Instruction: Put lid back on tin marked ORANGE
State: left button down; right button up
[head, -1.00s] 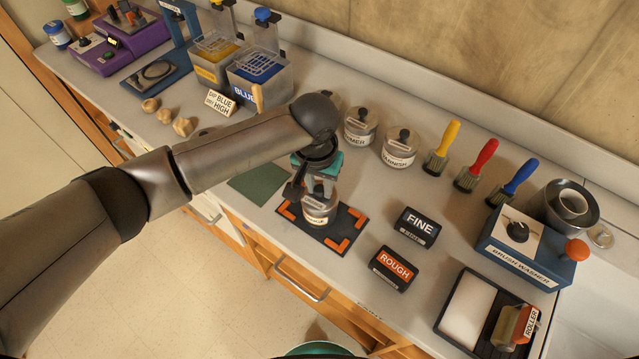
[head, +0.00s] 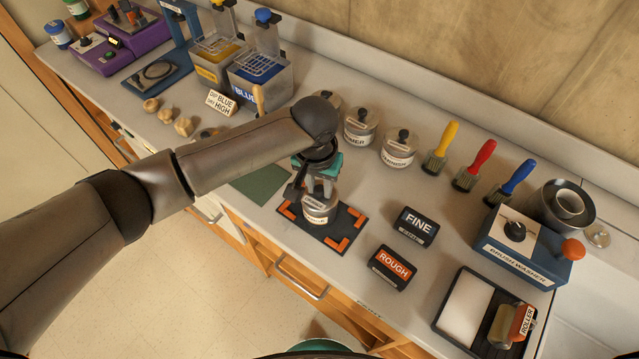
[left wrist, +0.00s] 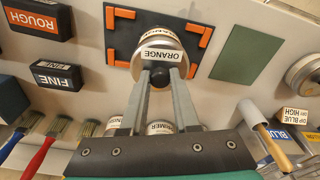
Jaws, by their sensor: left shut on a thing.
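The tin marked ORANGE (left wrist: 161,42) stands upright on a black mat with orange corner marks (head: 338,237). Its label (left wrist: 160,55) reads clearly in the left wrist view, and the tin also shows in the head view (head: 319,209). My left gripper (left wrist: 160,90) is directly over the tin, its fingers shut on the lid's black knob (left wrist: 160,77). The lid is at the tin's top; I cannot tell whether it is fully seated or slightly raised. My right gripper is not in view.
Tins marked PRIMER (head: 360,128) and VARNISH (head: 399,148) stand behind. FINE (head: 416,227) and ROUGH (head: 391,267) blocks lie to the right. Several brushes, a brush washer (head: 525,245) and a roller tray (head: 480,310) are further right. A green mat (head: 262,186) lies bare at left.

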pick_arm(q)
jog(key=shift+f+p, duration=0.2)
jog(key=shift+p, duration=0.7)
dwell(0.8)
jog(key=shift+c, duration=0.5)
grip_release()
dwell(0.3)
jog(key=shift+r, duration=0.1)
notch_tip(320, 180, up, 4)
jog(key=p, duration=0.5)
jog(key=shift+r+p, duration=0.25)
jog(key=shift+p, duration=0.1)
jog(key=shift+r+p, duration=1.15)
jog(key=shift+r, duration=0.05)
